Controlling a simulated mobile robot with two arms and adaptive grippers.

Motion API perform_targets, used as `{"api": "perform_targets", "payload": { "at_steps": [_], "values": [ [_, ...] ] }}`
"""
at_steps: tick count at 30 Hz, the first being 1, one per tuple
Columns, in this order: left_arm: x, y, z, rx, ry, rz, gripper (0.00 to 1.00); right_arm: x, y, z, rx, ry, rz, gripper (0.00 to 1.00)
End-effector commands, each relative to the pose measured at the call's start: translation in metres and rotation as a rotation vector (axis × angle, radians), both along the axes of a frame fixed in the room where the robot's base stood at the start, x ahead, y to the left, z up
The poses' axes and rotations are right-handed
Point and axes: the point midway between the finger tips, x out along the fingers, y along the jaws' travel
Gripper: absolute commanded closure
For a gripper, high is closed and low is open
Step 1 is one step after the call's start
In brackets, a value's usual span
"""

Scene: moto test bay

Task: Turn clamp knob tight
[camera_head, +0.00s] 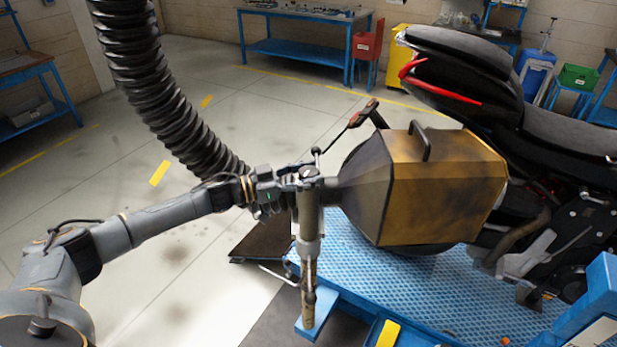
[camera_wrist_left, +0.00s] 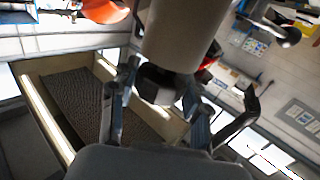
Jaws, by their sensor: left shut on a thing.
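The clamp knob (camera_wrist_left: 157,84) is a dark, rounded piece below a wide grey-brown cylinder (camera_wrist_left: 180,35) in the left wrist view. My left gripper (camera_wrist_left: 160,92) has its fingers on both sides of the knob and is shut on it. In the head view my left gripper (camera_head: 280,190) is at the top of an upright stand post (camera_head: 309,265), beside the narrow end of a brown-gold hood (camera_head: 440,190). The knob cannot be made out there, behind the gripper and clamp parts. My right gripper is not in view.
A black ribbed hose (camera_head: 165,90) hangs down close behind my left arm. A motorcycle (camera_head: 470,75) stands at the right, on a blue textured platform (camera_head: 370,285). A blue bench (camera_head: 300,50) and a red bin (camera_head: 367,45) are at the back. The floor at left is clear.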

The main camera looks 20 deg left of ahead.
Motion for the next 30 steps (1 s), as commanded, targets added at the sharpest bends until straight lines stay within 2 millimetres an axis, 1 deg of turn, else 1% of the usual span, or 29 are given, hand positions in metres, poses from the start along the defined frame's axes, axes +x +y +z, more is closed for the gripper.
{"api": "perform_targets", "payload": {
  "at_steps": [1, 9, 15, 21, 30],
  "values": [
    [0.003, 0.003, -0.003, 0.005, -0.005, -0.039, 0.85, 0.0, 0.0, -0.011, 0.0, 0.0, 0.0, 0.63],
    [0.003, 0.001, -0.006, 0.002, -0.005, -0.258, 0.85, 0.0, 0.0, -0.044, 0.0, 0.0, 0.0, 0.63],
    [0.002, 0.0, -0.005, 0.0, -0.003, -0.373, 0.85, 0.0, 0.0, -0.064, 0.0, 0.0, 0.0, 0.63],
    [0.001, -0.001, -0.003, -0.001, 0.0, -0.439, 0.85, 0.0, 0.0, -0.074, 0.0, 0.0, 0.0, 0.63],
    [0.0, -0.001, -0.002, 0.0, 0.002, -0.466, 0.85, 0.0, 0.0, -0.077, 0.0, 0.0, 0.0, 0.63]
  ]
}}
